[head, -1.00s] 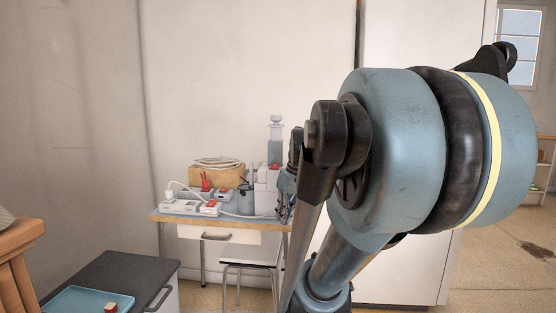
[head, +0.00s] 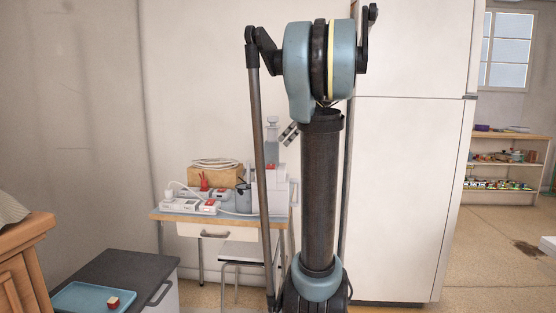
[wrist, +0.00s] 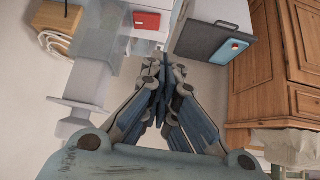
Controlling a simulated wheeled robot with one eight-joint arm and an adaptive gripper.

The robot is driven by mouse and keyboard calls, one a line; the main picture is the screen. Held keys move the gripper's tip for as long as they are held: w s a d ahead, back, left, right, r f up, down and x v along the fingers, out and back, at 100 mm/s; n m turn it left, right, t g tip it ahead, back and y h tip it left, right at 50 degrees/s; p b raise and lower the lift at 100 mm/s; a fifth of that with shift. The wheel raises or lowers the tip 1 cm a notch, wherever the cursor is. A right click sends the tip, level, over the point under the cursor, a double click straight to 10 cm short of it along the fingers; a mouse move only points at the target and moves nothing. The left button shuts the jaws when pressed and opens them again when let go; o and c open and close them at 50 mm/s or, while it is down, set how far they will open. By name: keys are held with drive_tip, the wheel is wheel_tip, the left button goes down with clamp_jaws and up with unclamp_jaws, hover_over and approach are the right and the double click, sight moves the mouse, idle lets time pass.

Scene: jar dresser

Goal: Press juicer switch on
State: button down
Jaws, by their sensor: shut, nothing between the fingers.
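The juicer (head: 271,150) stands at the right end of the small table. It has a pale body and a tall grey-clear upper part, and my arm partly hides its right side. In the wrist view, a pale stepped body with a clear part (wrist: 84,85), likely the juicer, is at left. A red switch-like patch (wrist: 147,20) on a white block shows at the top; I cannot tell for sure that it is the juicer's switch. My gripper (wrist: 163,62) is shut and empty, with its tips below the red patch and apart from it. It shows in part in the head view (head: 289,133), beside the juicer's upper part.
The table (head: 180,217) also holds white power strips (head: 195,206), a grey pot (head: 243,199) and a wooden box (head: 215,177) with coiled cable. A stool (head: 245,251) stands below. A dark cabinet (head: 110,274) with a blue tray (head: 85,299) is at front left.

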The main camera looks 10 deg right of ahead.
drive_tip(key=shift+n+y, duration=0.4)
drive_tip(key=shift+n, duration=0.4)
drive_tip(key=shift+w+d+r, duration=0.55)
drive_tip(key=shift+w+r, duration=0.1)
drive_tip(key=shift+r, duration=0.1)
drive_tip(key=shift+w+d+r, duration=0.5)
drive_tip(key=shift+w+r, duration=0.1)
drive_tip(key=shift+r, duration=0.1)
hover_over(273, 165)
drive_tip(key=f, duration=0.4)
drive_tip(key=s+f, duration=0.1)
drive_tip(key=f, duration=0.1)
drive_tip(key=shift+d+f, duration=0.15)
drive_tip(key=shift+f, duration=0.2)
drive_tip(key=f, duration=0.3)
drive_tip(key=shift+w, duration=0.25)
drive_tip(key=shift+w+f, duration=0.1)
drive_tip(key=shift+f, duration=0.55)
drive_tip(key=shift+f, duration=0.1)
